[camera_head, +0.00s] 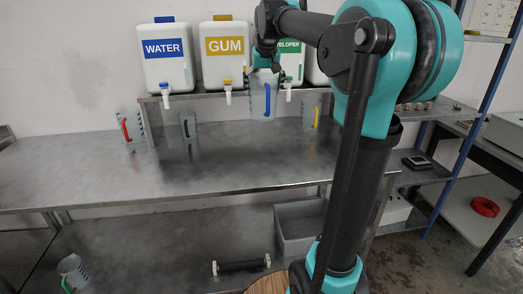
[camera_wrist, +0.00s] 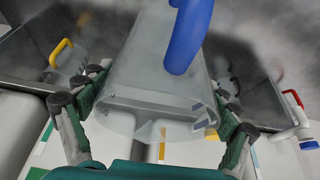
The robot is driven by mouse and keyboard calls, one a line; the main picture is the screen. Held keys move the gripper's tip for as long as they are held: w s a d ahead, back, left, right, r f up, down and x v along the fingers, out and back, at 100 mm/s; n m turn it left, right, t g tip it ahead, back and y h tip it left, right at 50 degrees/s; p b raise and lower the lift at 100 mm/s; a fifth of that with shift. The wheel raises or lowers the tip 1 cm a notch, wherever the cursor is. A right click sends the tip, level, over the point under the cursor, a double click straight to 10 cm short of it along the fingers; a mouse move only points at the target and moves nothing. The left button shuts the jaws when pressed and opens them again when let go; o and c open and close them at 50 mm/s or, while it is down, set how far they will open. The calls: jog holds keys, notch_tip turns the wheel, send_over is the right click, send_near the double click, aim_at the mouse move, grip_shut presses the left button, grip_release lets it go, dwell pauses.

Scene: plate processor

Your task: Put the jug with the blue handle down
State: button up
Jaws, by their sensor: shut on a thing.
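The jug with the blue handle (camera_head: 259,102) is clear grey and hangs upright in the head view, in front of the shelf and above the steel bench (camera_head: 225,160). My gripper (camera_head: 264,69) is at its top, partly hidden by my arm. In the wrist view the jug (camera_wrist: 150,75) fills the middle, with its blue handle (camera_wrist: 188,35) facing up in the picture. One green-and-black finger lies along each side of the jug, and the gripper is shut on it. Its base is clear of the bench surface.
Jugs with a red handle (camera_head: 127,130), a black handle (camera_head: 187,126) and a yellow handle (camera_head: 316,117) stand at the bench's back. WATER (camera_head: 166,62) and GUM (camera_head: 224,60) containers with taps sit above. The bench's front and middle are clear.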

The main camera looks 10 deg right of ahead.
notch_tip(320, 180, down, 19)
dwell(0.5)
jog(key=shift+f, duration=0.25)
jog(key=o, duration=1)
jog(key=shift+r, duration=0.15)
